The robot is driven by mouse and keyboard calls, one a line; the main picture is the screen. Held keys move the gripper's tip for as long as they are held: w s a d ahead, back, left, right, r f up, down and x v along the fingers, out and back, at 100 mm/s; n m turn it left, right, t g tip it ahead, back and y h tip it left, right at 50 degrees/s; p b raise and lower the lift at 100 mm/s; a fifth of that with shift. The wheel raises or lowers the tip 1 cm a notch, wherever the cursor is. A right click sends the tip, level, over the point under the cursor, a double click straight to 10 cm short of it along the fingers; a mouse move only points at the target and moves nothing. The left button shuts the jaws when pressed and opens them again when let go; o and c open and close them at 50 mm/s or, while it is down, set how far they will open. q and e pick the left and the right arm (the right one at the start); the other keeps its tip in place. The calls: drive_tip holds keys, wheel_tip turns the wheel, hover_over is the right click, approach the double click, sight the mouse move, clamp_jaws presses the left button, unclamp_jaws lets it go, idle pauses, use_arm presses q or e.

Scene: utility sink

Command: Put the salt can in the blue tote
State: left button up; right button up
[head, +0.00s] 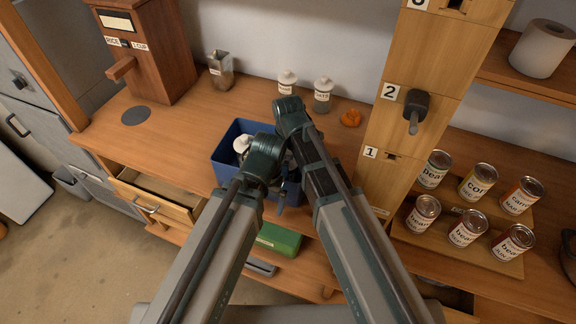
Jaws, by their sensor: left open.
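The blue tote (222,160) stands open on the wooden counter, partly hidden by my two arms. A white-topped container (241,144) shows inside its left part; its label is hidden. I cannot tell whether that is the salt can. My left gripper (281,198) is open over the tote, mostly hidden behind its own wrist, with a dark finger showing near the tote's front right. My right arm reaches over the tote's right side, and its gripper is hidden. Two small white-lidded labelled jars (287,83) (323,95) stand behind the tote, their labels too small to read surely.
A wooden dispenser (152,50) and a metal-topped glass jar (221,70) stand at the back left. A numbered wooden tower (405,95) rises right of the tote. Several labelled cans (468,227) stand farther right. A drawer (155,196) is open below. The left counter is clear.

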use_arm(q)
drive_tip(key=shift+r, duration=0.15)
use_arm(e)
drive_tip(key=shift+r, duration=0.15)
use_arm(q)
wheel_tip(320, 180, up, 12)
drive_tip(key=p, duration=1.2)
use_arm(e)
wheel_tip(320, 180, up, 12)
use_arm(q)
drive_tip(key=shift+f, duration=0.2)
use_arm(e)
drive_tip(key=shift+f, duration=0.2)
use_arm(q)
wheel_tip(320, 180, down, 12)
drive_tip(key=b, duration=1.1)
drive_tip(key=shift+r+b, duration=0.15)
drive_tip(key=shift+b, duration=0.2)
use_arm(e)
wheel_tip(320, 180, down, 12)
drive_tip(key=shift+r, duration=0.2)
use_arm(q)
drive_tip(key=shift+r, duration=0.15)
use_arm(e)
drive_tip(key=shift+r, duration=0.15)
